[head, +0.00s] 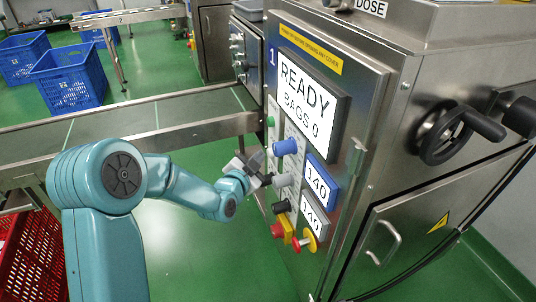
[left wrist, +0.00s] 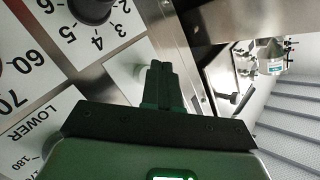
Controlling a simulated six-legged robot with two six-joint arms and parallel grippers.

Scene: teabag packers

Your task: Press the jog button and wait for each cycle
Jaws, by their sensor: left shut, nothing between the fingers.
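The packing machine's control panel (head: 292,170) stands at the centre of the head view. It carries a green button (head: 270,122), a blue knob (head: 285,147), a grey knob (head: 283,180), a black knob (head: 282,206), a red control (head: 278,230) and a red-and-yellow control (head: 304,241). The small labels are unreadable, so I cannot tell which is the jog button. The screen (head: 308,100) reads READY, BAGS 0. My left gripper (head: 262,181) is shut and empty, close to the panel's left edge; contact is unclear. Its closed fingers show in the left wrist view (left wrist: 162,88). My right gripper is out of view.
A conveyor (head: 170,112) runs left of the machine. Blue crates (head: 68,76) stand behind it, a red crate (head: 25,250) at lower left. A black handwheel (head: 450,132) juts out at right. Dial scales (left wrist: 95,40) fill the wrist view's left.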

